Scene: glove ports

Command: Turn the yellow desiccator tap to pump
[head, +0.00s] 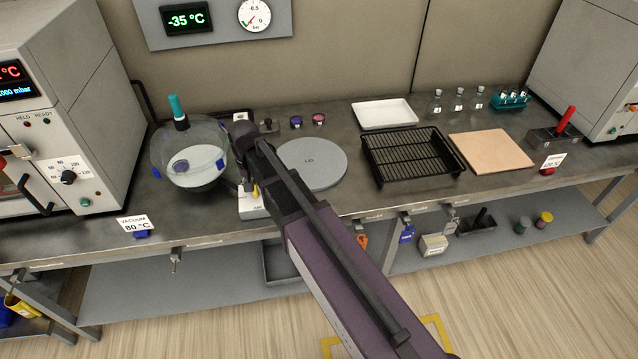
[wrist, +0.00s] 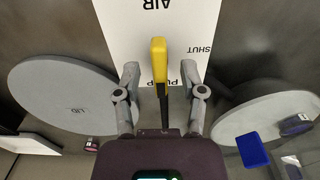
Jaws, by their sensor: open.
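The yellow tap handle (wrist: 159,60) stands between my gripper's fingers in the wrist view, with a gap on each side. Its black lower part runs down toward my palm. Behind it is a white label plate (wrist: 120,30) reading AIR above and SHUT at right; PUMP is partly covered by the handle. My gripper (wrist: 160,72) is open around the handle, not closed on it. In the head view the yellow handle (head: 256,191) shows small beside my arm, and my fingertips are mostly hidden. The glass desiccator (head: 190,155) stands to the left.
A grey lid disc (head: 312,163) lies right of the tap. A black wire rack (head: 412,158), white tray (head: 385,113) and tan board (head: 491,152) lie further right. An oven (head: 70,130) stands at left. The bench front is mostly clear.

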